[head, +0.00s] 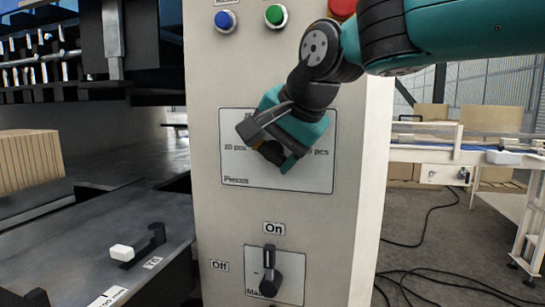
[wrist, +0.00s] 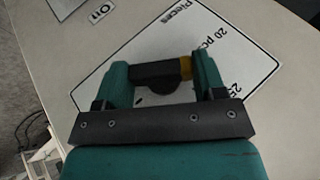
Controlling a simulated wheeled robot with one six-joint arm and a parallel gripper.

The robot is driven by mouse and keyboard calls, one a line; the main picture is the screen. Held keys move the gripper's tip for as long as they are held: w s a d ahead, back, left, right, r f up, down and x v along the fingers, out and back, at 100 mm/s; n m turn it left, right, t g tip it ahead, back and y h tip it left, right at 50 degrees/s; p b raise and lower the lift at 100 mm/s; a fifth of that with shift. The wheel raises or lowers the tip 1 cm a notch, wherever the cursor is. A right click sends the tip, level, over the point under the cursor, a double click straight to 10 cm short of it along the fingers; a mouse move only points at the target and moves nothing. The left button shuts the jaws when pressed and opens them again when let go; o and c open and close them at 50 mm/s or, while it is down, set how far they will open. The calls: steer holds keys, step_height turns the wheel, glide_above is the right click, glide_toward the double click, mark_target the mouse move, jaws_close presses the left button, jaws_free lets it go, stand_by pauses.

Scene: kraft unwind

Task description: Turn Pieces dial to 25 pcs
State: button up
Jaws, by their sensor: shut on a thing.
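The Pieces dial plate (head: 235,168) is a white panel on the front of the beige cabinet, and "20 pcs" and part of "pcs" at the right are readable. My gripper (head: 272,155) is in front of the plate and covers most of the dial. In the wrist view my gripper (wrist: 160,75) is shut on the black dial knob (wrist: 158,74), with a finger on each side. A yellow part (wrist: 186,67) shows at the knob's end beside one finger. The "25" label is partly visible at the plate's edge in the wrist view. The exact pointing of the knob is hard to tell.
Below is a switch (head: 269,272) with On and Off labels. A blue button (head: 225,20), a green button (head: 276,15) and a red button (head: 342,8) sit above. A white-tipped lever (head: 122,252) is at lower left. A conveyor (head: 420,153) stands at right.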

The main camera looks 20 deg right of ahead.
steer(key=shift+d+f+t+y+b, duration=0.15)
steer(key=shift+t+y+b, duration=0.35)
steer(key=shift+b, duration=0.95)
steer(key=shift+m+t+y+b, duration=0.3)
steer(key=shift+t+b, duration=0.1)
steer(key=shift+b, duration=0.35)
steer(key=shift+s+t+y+b, duration=0.1)
steer(key=shift+t+y+b, duration=0.2)
steer(key=shift+b, duration=0.3)
steer(key=shift+t+y+b, duration=0.3)
steer(key=shift+t+b, duration=0.1)
steer(key=shift+b, duration=2.35)
steer(key=shift+m+t+y+b, duration=0.3)
steer(key=shift+y+b, duration=0.1)
steer(key=shift+b, duration=0.6)
steer(key=shift+r+h+p, duration=0.2)
steer(key=shift+h+p, duration=0.1)
steer(key=shift+p, duration=0.5)
steer(key=shift+g+p, duration=0.3)
steer(key=shift+g, duration=0.1)
steer(key=shift+f, duration=0.2)
